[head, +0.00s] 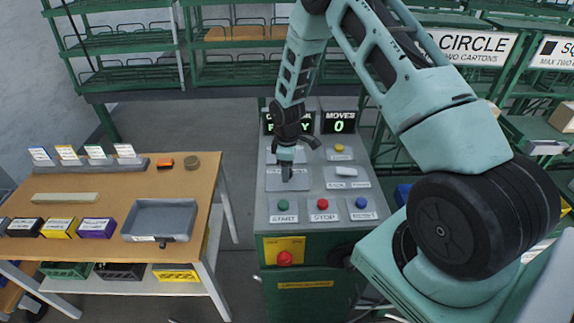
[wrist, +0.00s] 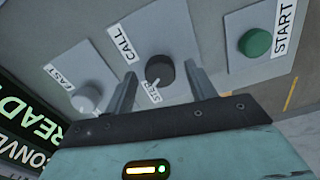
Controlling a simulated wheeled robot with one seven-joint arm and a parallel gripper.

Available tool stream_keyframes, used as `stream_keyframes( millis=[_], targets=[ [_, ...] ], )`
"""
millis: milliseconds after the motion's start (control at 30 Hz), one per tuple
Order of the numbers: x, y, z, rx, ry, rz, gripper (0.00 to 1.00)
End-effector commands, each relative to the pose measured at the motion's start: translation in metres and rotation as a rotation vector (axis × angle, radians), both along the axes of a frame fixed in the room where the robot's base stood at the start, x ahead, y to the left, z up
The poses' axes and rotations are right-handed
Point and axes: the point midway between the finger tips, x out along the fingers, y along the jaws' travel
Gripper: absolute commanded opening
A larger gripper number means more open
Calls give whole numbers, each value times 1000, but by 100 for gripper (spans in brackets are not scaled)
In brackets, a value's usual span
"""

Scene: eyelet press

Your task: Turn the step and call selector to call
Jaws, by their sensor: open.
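The step and call selector is a dark round knob (wrist: 160,68) on a light grey plate (wrist: 178,42) in the wrist view. The CALL label (wrist: 119,43) is at its upper left and the STEP label (wrist: 153,92) just below it. A small pale mark on the knob's lower edge lies toward STEP. My gripper (wrist: 161,76) is open, with one finger on each side of the knob; I cannot tell whether they touch it. In the head view my gripper (head: 287,172) points down over the panel plate and hides the knob.
The green START button (wrist: 255,43) is to the right and the FAST switch (wrist: 88,97) to the left in the wrist view. The red STOP button (head: 322,204) is on the same panel (head: 300,232). A wooden table (head: 100,190) with a grey tray (head: 160,219) stands left.

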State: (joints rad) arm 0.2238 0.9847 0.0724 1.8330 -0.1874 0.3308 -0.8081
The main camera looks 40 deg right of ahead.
Motion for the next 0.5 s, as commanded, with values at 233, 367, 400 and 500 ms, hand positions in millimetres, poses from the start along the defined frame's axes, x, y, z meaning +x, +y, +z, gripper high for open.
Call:
stream_keyframes(
  millis=[233,367,400,500],
  targets=[
    [0,0,-3,-1,-1,0,56],
    [0,0,-3,0,0,0,44],
    [0,0,-3,0,0,0,33],
    [0,0,-3,0,0,0,11]
  ],
)
